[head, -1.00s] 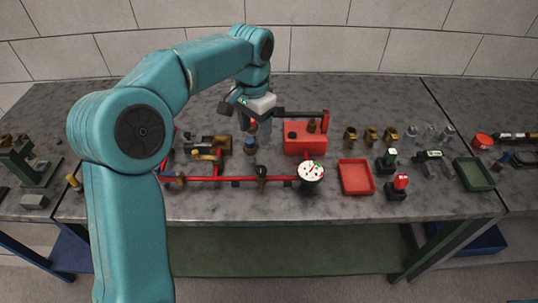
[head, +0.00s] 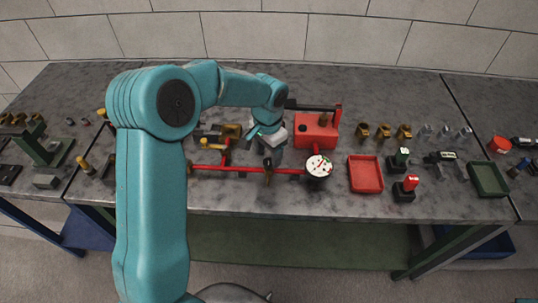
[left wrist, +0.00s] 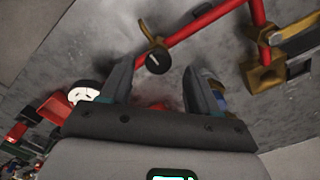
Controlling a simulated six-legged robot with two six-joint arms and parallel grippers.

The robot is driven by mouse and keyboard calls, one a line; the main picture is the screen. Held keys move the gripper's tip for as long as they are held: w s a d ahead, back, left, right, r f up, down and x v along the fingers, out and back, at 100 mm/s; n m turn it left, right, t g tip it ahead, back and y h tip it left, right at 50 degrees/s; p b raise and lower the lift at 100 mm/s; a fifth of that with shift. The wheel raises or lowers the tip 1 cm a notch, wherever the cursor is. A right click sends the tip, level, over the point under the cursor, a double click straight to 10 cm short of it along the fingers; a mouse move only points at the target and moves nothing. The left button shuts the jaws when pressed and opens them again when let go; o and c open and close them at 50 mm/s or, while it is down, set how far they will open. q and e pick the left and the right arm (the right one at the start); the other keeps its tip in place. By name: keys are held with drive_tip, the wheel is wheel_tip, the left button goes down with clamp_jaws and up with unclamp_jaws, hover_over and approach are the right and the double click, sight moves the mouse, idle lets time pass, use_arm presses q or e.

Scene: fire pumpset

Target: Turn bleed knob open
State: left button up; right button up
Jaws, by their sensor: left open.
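A black round knob with a pale mark (left wrist: 157,62) sits on a brass fitting on the red pipe (left wrist: 205,20) in the left wrist view. A dark-topped fitting on the pipe in the head view (head: 268,168) looks like the same one. My left gripper (left wrist: 156,74) is open and empty. In the left wrist view the knob appears in line with the gap between its fingertips; I see no contact and cannot judge the distance. In the head view my left gripper (head: 276,150) is just behind the pipe, its fingers partly hidden. My right gripper is not in view.
A white round gauge (head: 319,166) stands at the pipe's right end, with a red tank (head: 316,131) behind it. A red tray (head: 365,187), a green tray (head: 488,180) and small fittings lie further right. The bench front edge is clear.

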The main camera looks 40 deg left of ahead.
use_arm(q)
drive_tip(key=shift+s+d+f, duration=0.1)
drive_tip(key=shift+s+f, duration=0.05)
drive_tip(key=shift+f, duration=0.95)
drive_tip(key=shift+w+f, duration=0.15)
drive_tip(key=shift+w, duration=0.1)
drive_tip(key=shift+s, duration=0.15)
drive_tip(key=c, duration=1)
drive_tip(key=shift+n+b, duration=0.85)
drive_tip(key=shift+n, duration=0.05)
drive_tip(key=shift+c, duration=0.2)
drive_tip(key=n+b, duration=0.2)
drive_tip(key=n, duration=0.1)
drive_tip(key=n+b, duration=0.2)
drive_tip(key=n, duration=0.3)
drive_tip(key=shift+b, duration=0.4)
drive_tip(key=n+b, duration=0.1)
drive_tip(key=n, duration=0.3)
drive_tip(key=shift+b, duration=0.35)
drive_tip(key=n+b, duration=0.1)
drive_tip(key=n, duration=0.4)
drive_tip(key=n+b, duration=0.1)
drive_tip(key=n, duration=0.3)
drive_tip(key=shift+n, duration=0.7)
